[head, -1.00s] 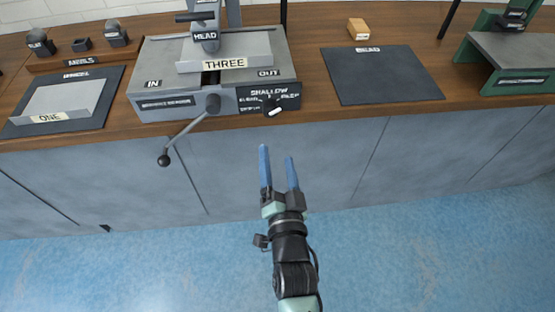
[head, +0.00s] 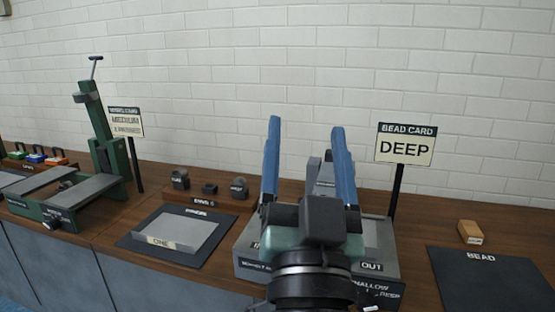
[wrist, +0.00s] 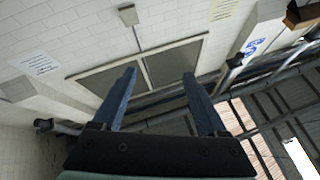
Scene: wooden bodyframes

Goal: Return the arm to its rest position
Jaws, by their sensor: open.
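My gripper (head: 308,165) is raised in front of the bench in the head view, its two blue fingers pointing up, spread apart with nothing between them. The wrist view also shows my gripper (wrist: 160,95) open and empty, facing the upper wall and the ceiling. In the head view my gripper and wrist hide much of the grey machine (head: 380,240) marked OUT behind them. No contact between the fingers and any object shows.
The wooden bench holds a green machine (head: 108,150) at left, a tray marked ONE (head: 180,232) on a dark mat, a BEAD mat (head: 480,285) and a small wooden block (head: 470,232) at right. A DEEP card (head: 405,148) stands behind the grey machine. A brick wall (head: 230,70) backs the bench.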

